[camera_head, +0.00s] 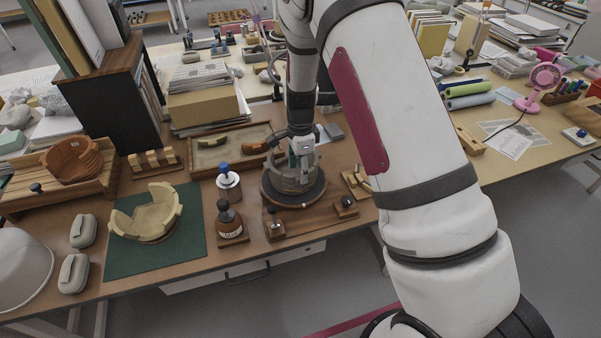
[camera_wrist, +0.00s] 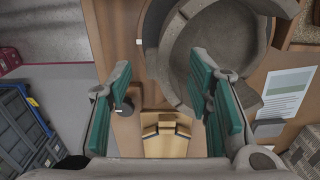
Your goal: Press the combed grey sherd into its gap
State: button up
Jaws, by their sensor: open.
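A grey vessel (camera_head: 283,181) stands on a dark round turntable (camera_head: 301,200). The wrist view shows its curved wall (camera_wrist: 171,78) from above, with a darker grey section at upper left. I cannot tell whether that section is the combed grey sherd, and I cannot make out the gap. My gripper (camera_head: 300,150) is over the vessel, and its arm hides part of it. In the wrist view my gripper (camera_wrist: 159,72) has its green fingers wide apart, with nothing held between them.
A shallow tray (camera_head: 205,163) behind holds an orange-brown piece and a darker piece. A wooden slotted stand (camera_wrist: 165,135) is near the turntable. Bottles (camera_head: 228,183) stand at its left. A cream bowl (camera_head: 147,215) is on a green mat (camera_head: 125,263).

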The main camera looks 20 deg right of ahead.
notch_tip(320, 180, up, 10)
jog(key=shift+f, duration=0.2)
dwell(0.5)
jog(key=s+r+n+t+y, duration=0.1)
jog(key=s+r+n, duration=0.4)
jog(key=r, duration=0.4)
jog(key=s+r+n+t, duration=0.2)
jog(key=s+r+n, duration=0.2)
jog(key=s+r, duration=0.45)
jog(key=s+r+n+t, duration=0.1)
jog(key=s+r+n, duration=0.2)
jog(key=s, duration=0.5)
jog(key=s+r+n+t+h, duration=0.1)
jog(key=s+r+n, duration=0.2)
jog(key=s+n, duration=0.3)
jog(key=shift+s, duration=1.15)
